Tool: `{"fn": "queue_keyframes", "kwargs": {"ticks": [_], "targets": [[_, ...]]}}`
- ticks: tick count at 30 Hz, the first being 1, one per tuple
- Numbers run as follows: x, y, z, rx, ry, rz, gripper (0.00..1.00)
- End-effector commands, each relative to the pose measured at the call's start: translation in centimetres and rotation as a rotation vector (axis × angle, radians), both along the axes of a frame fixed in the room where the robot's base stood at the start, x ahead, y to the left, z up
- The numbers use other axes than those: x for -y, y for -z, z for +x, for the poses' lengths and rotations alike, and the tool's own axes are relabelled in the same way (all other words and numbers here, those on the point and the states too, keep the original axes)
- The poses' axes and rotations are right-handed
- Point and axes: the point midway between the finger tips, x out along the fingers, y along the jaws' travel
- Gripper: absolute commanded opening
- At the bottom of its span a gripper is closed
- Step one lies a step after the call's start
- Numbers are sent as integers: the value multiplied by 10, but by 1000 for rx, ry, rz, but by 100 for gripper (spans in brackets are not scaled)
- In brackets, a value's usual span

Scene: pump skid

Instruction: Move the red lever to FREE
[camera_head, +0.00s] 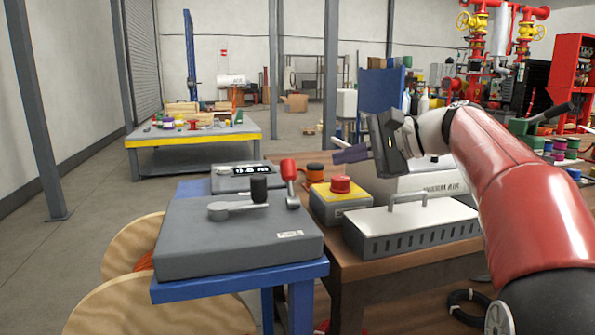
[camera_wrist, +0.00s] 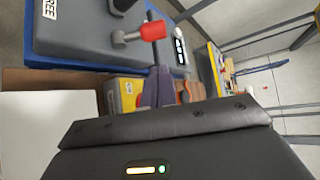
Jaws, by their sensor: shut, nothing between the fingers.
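The red lever (camera_head: 289,172) stands nearly upright at the right rear edge of a grey box (camera_head: 215,240) in the head view. In the wrist view the red knob of the lever (camera_wrist: 153,31) lies just beyond my fingertips, its grey arm running left. A white FREE label (camera_wrist: 50,8) is on the box at the upper left of the wrist view. A small label also shows on the box's front right in the head view, too small to read. My gripper (camera_head: 343,154) is shut and empty, to the right of the lever and apart from it, fingers pointing left.
A second lever with a black knob (camera_head: 259,189) is on the same box. Behind is a grey unit with a display (camera_head: 243,175). Right of the box are a yellow box with a red button (camera_head: 340,186) and a vented box with a handle (camera_head: 405,232).

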Motion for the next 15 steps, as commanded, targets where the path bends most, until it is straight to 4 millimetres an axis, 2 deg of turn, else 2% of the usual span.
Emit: {"fn": "queue_keyframes", "kwargs": {"ticks": [10,15], "targets": [[-1,0,1,-1,-1,2,0],[-14,6,7,-1,-3,2,0]]}}
